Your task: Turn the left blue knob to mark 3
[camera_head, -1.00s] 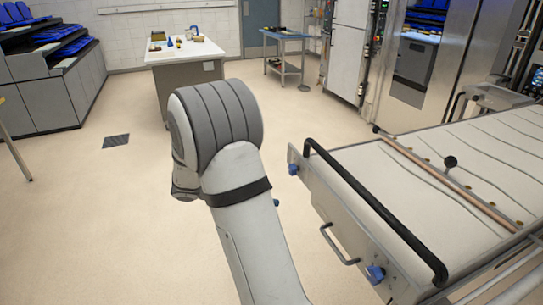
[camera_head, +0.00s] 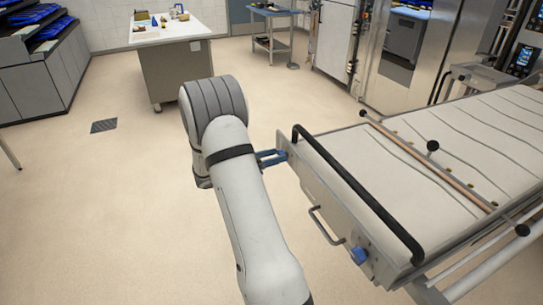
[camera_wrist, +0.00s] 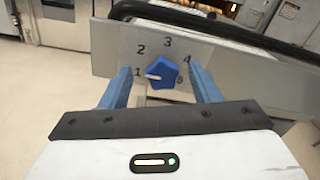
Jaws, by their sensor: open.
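The left blue knob (camera_wrist: 163,70) sits on a grey panel (camera_wrist: 215,68) with marks 1 to 5 around it. Its white pointer line points left, toward mark 1; mark 3 is at the top. My gripper (camera_wrist: 158,68) is open, with one blue finger on each side of the knob. I cannot tell whether either finger touches it. In the head view my blue fingers (camera_head: 270,158) reach the left end of the panel, and the left knob is hard to tell from them there.
A second blue knob (camera_head: 359,255) sits farther right on the same panel, past a grey handle (camera_head: 326,226). A black bar (camera_head: 355,192) runs along the loader's front edge, above the panel. The floor to the left is clear.

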